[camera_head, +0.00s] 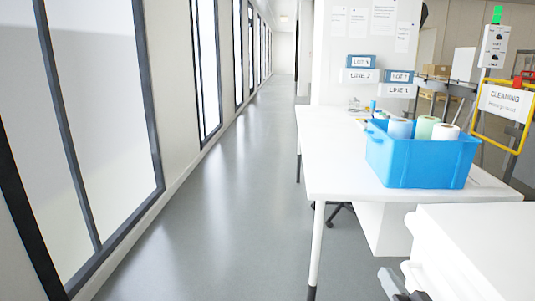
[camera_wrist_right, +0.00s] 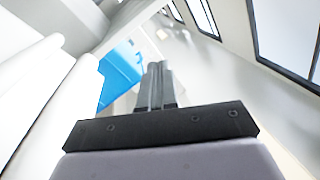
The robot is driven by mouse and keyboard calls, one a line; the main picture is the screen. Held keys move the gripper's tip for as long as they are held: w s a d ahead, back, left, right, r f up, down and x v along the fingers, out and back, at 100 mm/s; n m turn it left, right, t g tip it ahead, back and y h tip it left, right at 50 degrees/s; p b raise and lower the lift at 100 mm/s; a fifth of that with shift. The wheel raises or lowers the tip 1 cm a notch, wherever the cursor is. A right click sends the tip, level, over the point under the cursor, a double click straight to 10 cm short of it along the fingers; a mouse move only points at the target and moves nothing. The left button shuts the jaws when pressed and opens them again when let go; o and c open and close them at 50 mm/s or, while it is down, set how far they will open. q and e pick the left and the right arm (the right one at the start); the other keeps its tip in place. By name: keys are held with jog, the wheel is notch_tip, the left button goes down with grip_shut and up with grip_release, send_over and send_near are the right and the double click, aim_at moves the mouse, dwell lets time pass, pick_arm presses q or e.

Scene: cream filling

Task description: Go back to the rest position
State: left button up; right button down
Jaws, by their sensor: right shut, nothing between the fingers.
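My right gripper (camera_head: 392,277) shows at the bottom right of the head view, low in front of the white table. In the right wrist view my right gripper (camera_wrist_right: 158,68) points away from the camera with its fingers together and nothing between them. The blue crate shows past the fingers in that view (camera_wrist_right: 121,75), apart from them. My left gripper is in neither view.
A white table (camera_head: 335,160) carries a blue crate (camera_head: 420,172) with several rolls. A yellow-framed cleaning sign (camera_head: 503,103) is behind. The corridor floor (camera_head: 215,210) on the left is clear.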

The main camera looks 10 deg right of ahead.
jog(key=s+a+f+n+g+y, duration=0.2)
jog(key=s+a+f+n+g, duration=0.15)
jog(key=s+a+f, duration=0.45)
jog(key=s+a+f+n+g+y, duration=0.1)
jog(key=s+a+f+n+g, duration=0.25)
jog(key=s+a+f, duration=0.45)
jog(key=s+d+r+p, duration=0.1)
jog(key=s+r+p, duration=0.1)
jog(key=r+p, duration=0.4)
jog(key=s+d+r+g+p, duration=0.1)
jog(key=s+d+r+p, duration=0.1)
jog(key=r+p, duration=0.4)
jog(key=p, duration=0.5)
jog(key=shift+r, duration=0.35)
